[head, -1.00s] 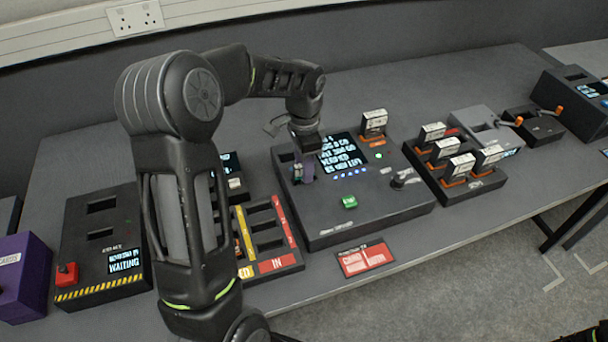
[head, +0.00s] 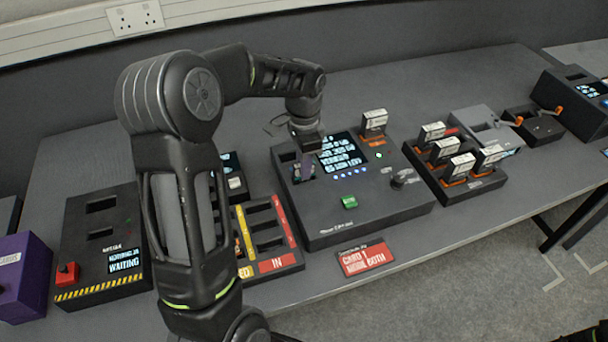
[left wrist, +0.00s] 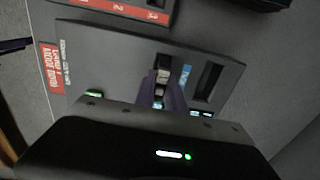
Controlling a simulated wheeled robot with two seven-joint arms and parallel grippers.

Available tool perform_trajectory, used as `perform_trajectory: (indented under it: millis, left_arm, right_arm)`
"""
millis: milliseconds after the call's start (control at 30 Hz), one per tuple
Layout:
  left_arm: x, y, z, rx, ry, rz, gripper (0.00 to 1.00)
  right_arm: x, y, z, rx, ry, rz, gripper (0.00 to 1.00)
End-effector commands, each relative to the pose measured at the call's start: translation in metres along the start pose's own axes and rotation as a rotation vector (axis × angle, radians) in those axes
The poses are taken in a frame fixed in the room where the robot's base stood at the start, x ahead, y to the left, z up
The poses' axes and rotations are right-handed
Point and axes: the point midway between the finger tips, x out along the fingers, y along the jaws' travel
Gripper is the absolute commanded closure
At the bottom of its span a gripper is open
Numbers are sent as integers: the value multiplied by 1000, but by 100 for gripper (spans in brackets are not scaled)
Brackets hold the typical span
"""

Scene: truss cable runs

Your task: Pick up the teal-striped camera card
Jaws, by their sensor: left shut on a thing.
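My left gripper (head: 303,170) reaches down from above to the left part of the dark console (head: 345,222), left of its lit screen. Its purple fingers also show in the left wrist view (left wrist: 163,92). They are shut on a small card (left wrist: 162,76) with light and dark parts at the console's slot area. A small teal or cyan patch shows low between the fingers, but I cannot tell if it is the card's stripe. The card's lower end is hidden.
Several white-labelled cards stand in a dark rack (head: 473,188) at right, and one card (head: 374,122) stands at the console's back. A tray with red and yellow strips (head: 272,265) lies left of the console. A red-buttoned box (head: 100,250) and purple box (head: 22,275) stand farther left.

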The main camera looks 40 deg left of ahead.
Motion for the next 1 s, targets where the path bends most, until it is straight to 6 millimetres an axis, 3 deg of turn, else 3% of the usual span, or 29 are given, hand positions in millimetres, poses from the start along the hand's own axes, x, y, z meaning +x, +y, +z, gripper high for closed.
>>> perform_trajectory:
  millis: [300,467,800,1000]
  left_arm:
    - [-1,0,0,0,0,-1,100]
    - [-11,-1,-1,0,2,-2,100]
    - [-73,-1,-1,0,3,-4,100]
    - [-97,0,-1,0,2,-1,100]
  right_arm:
    - [0,0,0,0,0,0,0]
    - [2,1,0,0,0,0,0]
    - [8,2,-1,-2,2,-3,0]
    - [9,3,-1,-2,3,-3,0]
